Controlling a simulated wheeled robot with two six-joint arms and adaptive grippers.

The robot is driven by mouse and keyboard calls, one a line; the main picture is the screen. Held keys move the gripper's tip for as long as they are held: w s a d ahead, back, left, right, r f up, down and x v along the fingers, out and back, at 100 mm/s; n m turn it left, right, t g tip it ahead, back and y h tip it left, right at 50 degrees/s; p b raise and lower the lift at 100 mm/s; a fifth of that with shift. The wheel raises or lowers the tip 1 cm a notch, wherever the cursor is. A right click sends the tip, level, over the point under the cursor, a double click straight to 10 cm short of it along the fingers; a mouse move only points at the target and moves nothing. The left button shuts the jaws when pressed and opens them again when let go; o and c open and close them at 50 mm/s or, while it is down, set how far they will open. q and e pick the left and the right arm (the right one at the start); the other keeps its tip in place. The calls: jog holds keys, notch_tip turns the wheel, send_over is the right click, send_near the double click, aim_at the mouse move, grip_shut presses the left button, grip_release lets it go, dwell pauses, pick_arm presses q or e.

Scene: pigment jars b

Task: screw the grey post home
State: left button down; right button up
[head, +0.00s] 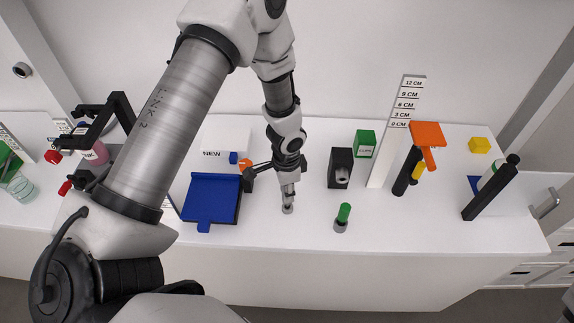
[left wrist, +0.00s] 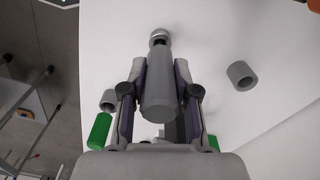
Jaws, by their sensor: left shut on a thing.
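My left gripper (head: 287,186) points down over the white table, left of the black block in the head view. It is shut on the grey post (left wrist: 160,88), which stands between its fingers in the left wrist view. The post's far end meets a small light-grey collar (left wrist: 159,38), which shows in the head view at the table surface (head: 288,209). I cannot tell how deep the post sits in it. The fingers hide most of the post in the head view. My right gripper is in neither view.
A green-topped peg (head: 343,213) in a grey socket stands front right. A black block (head: 340,168) and a green box (head: 365,144) are behind it. A blue tray (head: 211,198) lies left. A loose grey ring (left wrist: 242,76) sits beside the post. The front table centre is clear.

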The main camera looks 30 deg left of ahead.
pick_arm(q)
jog(key=c, duration=0.8)
grip_release()
jog(key=shift+f, duration=0.1)
notch_tip(320, 180, up, 12)
jog(key=shift+r, duration=0.1)
